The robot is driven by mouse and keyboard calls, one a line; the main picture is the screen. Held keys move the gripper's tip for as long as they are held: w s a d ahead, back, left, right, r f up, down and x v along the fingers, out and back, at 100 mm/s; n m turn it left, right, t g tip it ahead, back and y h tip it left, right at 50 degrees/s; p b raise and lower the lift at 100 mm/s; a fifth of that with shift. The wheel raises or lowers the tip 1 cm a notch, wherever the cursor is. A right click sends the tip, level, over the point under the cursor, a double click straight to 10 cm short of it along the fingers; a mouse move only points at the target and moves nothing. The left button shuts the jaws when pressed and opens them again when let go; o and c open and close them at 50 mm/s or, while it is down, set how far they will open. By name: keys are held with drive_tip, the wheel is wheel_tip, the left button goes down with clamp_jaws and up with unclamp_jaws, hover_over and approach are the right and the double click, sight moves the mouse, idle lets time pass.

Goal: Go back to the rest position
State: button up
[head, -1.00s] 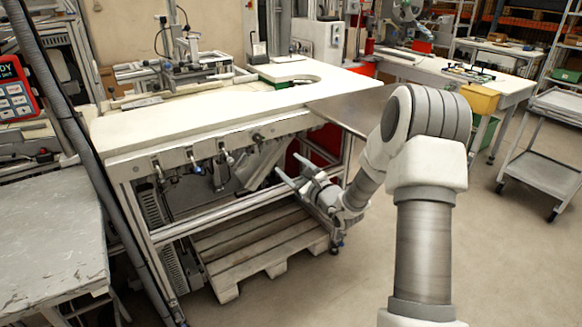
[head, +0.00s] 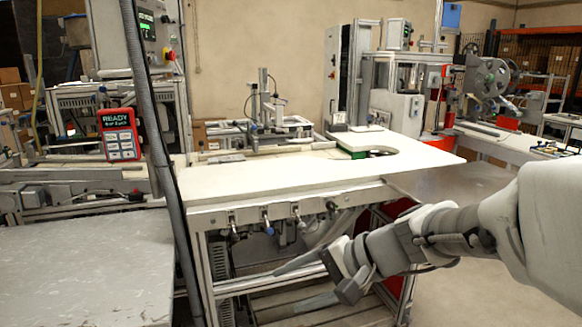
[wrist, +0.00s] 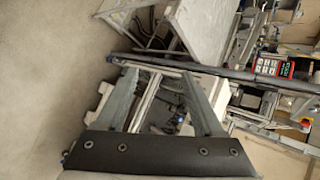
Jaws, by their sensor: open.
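My gripper (head: 302,281) is open and empty in the head view. It is in front of the white workbench (head: 285,180), lower than its top, with its fingers pointing left. In the wrist view my gripper (wrist: 168,80) shows its two fingers spread wide, with nothing between them. Behind them are the bench frame and dark cables. My arm reaches in from the right edge of the head view.
A worn grey table (head: 90,265) stands at the lower left. A dark upright post (head: 150,130) rises beside it. A pallet (head: 330,310) lies under the bench. More machines stand at the back right.

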drive_tip(key=s+d+r+n+t+h, duration=0.1)
drive_tip(key=s+d+n+t+h, duration=0.1)
drive_tip(key=s+d+n+h, duration=0.9)
wheel_tip(320, 180, up, 17)
drive_tip(key=s+d+m+y+p, duration=0.1)
drive_tip(key=m+p, duration=0.3)
drive_tip(key=p, duration=1.2)
drive_tip(key=shift+s+d+f+y+p, duration=0.15)
drive_tip(key=shift+s+d+y+p, duration=0.3)
drive_tip(key=shift+s, duration=0.25)
drive_tip(key=shift+r, duration=0.2)
drive_tip(key=shift+c, duration=1.5)
drive_tip(key=shift+d, duration=0.15)
drive_tip(key=shift+d, duration=0.1)
